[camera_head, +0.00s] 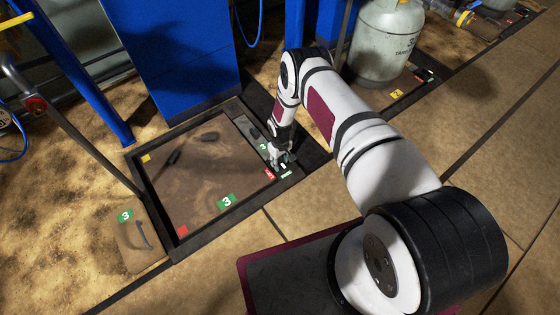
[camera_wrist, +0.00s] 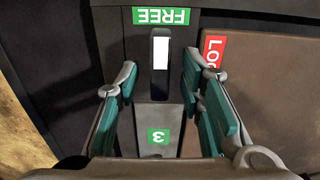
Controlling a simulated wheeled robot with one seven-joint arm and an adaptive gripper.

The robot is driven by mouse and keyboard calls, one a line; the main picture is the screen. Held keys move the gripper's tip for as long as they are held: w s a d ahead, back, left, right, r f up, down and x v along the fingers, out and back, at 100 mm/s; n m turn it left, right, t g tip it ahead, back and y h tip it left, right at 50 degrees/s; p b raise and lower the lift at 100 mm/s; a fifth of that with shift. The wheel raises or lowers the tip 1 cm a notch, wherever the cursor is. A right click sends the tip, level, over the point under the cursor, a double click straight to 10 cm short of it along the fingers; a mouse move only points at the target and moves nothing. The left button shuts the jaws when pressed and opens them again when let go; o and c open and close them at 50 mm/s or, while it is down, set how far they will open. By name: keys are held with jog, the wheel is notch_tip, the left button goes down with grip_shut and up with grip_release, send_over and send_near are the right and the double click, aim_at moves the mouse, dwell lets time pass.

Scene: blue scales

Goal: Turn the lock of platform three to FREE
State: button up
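Platform three (camera_head: 205,185) is a brown plate in a dark frame with a green 3 label. Its lock lever (camera_wrist: 153,80), black with a white stripe, shows in the wrist view. The lever lies straight, its white-striped end just below the green FREE label (camera_wrist: 161,16). The red LOCK label (camera_wrist: 213,48) is to the right of the lever, partly covered by a finger. My gripper (camera_wrist: 160,80) is open, one finger on each side of the lever with gaps between. In the head view my gripper (camera_head: 281,158) is low over the frame's right corner and hides the lever.
A gas cylinder (camera_head: 385,42) stands on another platform at the back right. The floor in front is clear.

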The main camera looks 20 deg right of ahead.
aim_at(280, 162)
notch_tip(280, 162, up, 12)
dwell(0.6)
dwell(0.4)
